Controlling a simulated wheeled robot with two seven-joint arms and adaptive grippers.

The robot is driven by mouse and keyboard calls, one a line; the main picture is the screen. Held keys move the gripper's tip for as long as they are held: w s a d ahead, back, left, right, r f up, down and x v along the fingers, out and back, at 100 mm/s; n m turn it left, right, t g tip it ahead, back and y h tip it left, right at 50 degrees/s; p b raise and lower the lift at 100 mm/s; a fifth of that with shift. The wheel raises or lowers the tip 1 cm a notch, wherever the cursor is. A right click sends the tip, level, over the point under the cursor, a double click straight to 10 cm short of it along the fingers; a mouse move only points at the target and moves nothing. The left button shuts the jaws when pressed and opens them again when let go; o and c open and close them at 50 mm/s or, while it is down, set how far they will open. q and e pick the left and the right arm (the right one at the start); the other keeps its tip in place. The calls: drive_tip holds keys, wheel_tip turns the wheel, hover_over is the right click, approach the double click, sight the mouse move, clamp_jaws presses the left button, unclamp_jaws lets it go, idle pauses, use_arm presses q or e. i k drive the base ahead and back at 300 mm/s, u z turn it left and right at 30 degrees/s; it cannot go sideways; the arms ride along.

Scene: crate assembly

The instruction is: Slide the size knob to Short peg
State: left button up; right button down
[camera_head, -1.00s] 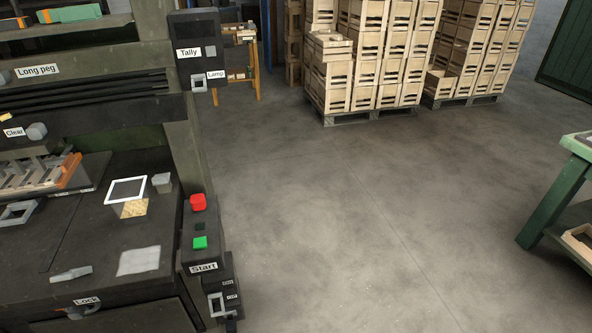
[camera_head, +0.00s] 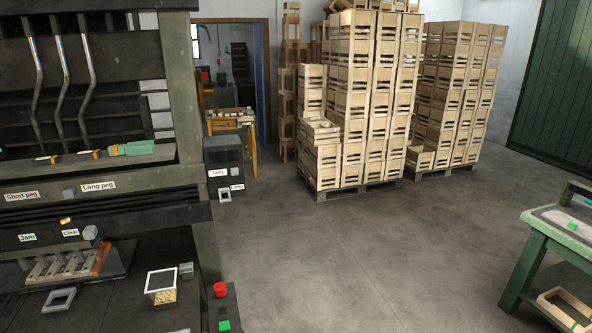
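The size slider strip is on the machine at the left, with a "Short peg" label (camera_head: 22,196) on the left and a "Long peg" label (camera_head: 98,186) on the right. A small grey knob (camera_head: 69,194) sits between the two labels, close beside the "Long peg" one. Neither of my grippers shows in this view.
Below the strip are "Jam" and "Clear" labels, a grey knob (camera_head: 90,232) and a slotted wooden piece (camera_head: 68,264). A red button (camera_head: 220,289) is at the machine's right corner. Crate stacks (camera_head: 367,100) and a green table (camera_head: 560,240) stand beyond clear floor.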

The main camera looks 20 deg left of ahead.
sight(70, 191)
drive_tip(key=u, duration=2.15)
